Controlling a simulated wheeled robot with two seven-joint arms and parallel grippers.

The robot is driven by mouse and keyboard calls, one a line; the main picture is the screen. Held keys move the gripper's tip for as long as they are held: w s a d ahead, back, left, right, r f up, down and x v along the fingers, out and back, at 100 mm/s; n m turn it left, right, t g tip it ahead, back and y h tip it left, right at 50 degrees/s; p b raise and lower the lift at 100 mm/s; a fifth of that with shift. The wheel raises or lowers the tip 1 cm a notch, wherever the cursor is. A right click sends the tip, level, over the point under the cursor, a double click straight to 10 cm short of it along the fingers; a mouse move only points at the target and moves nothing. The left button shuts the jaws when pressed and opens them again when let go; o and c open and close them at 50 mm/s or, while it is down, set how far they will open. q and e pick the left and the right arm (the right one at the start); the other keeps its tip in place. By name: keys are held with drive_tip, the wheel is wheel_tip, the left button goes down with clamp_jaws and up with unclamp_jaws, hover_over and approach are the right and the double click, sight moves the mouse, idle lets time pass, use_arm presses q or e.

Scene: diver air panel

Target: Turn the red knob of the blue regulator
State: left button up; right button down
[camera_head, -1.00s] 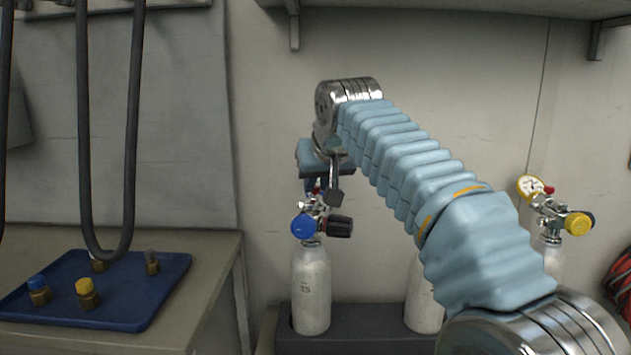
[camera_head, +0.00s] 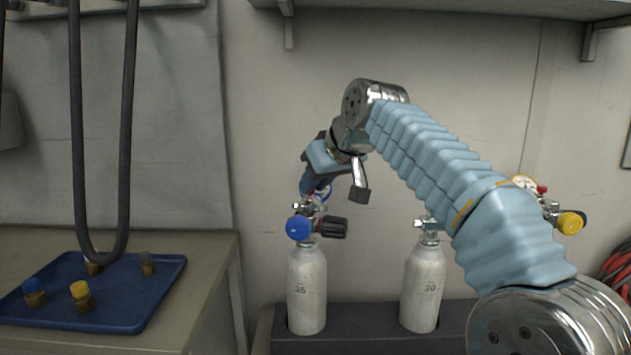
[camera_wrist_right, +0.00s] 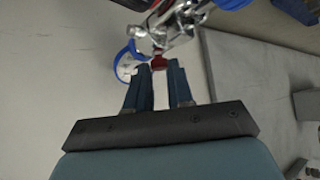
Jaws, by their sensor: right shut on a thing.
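The blue regulator (camera_head: 299,227) sits on top of the left white cylinder (camera_head: 307,290), with its blue face and a black handwheel at its side. My right gripper (camera_head: 313,192) reaches down to the regulator from above and behind. In the right wrist view, the fingertips (camera_wrist_right: 159,68) are shut on the small red knob (camera_wrist_right: 159,63), next to the chrome body. A blue-rimmed gauge (camera_wrist_right: 125,65) shows just left of the fingers. In the head view the fingers and gauge hide most of the knob. My left gripper is not in view.
A second cylinder (camera_head: 423,288) stands to the right in the dark rack (camera_head: 375,315). A yellow regulator (camera_head: 570,223) is partly behind my right arm. A blue tray (camera_head: 130,312) with several capped fittings lies on the bench at left, below a hanging hose (camera_head: 128,150).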

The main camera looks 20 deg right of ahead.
drive_tip(key=c, duration=1)
unclamp_jaws()
drive_tip(key=v, duration=1.3)
drive_tip(key=shift+s+d+r, duration=0.15)
drive_tip(key=shift+s+r, duration=0.1)
